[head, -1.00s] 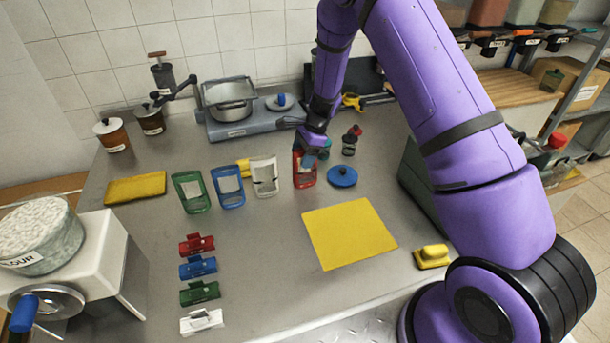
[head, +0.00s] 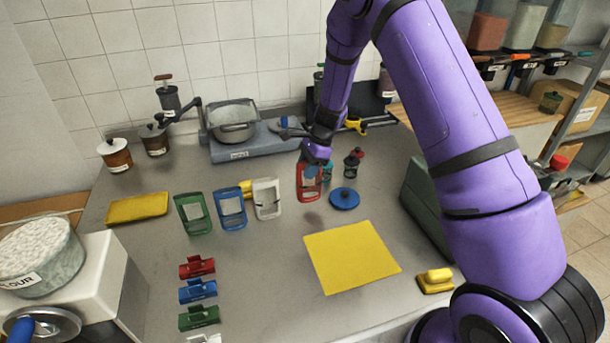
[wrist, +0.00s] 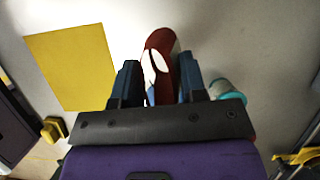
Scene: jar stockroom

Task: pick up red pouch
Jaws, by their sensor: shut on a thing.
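The red pouch (head: 309,190) has a pale window on its front and hangs upright under my gripper (head: 317,160) in the head view. My gripper is shut on its top edge. A shadow lies on the table below the pouch, so it is held a little above the surface. In the wrist view the red pouch (wrist: 160,62) sits between the two fingers of my gripper (wrist: 156,85).
White (head: 267,198), blue (head: 231,222) and green (head: 194,228) pouches stand to the left. A blue lid (head: 344,199) lies just right. A yellow mat (head: 352,258) is in front. Coloured clips line the front left. Small bottles (head: 352,164) stand behind.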

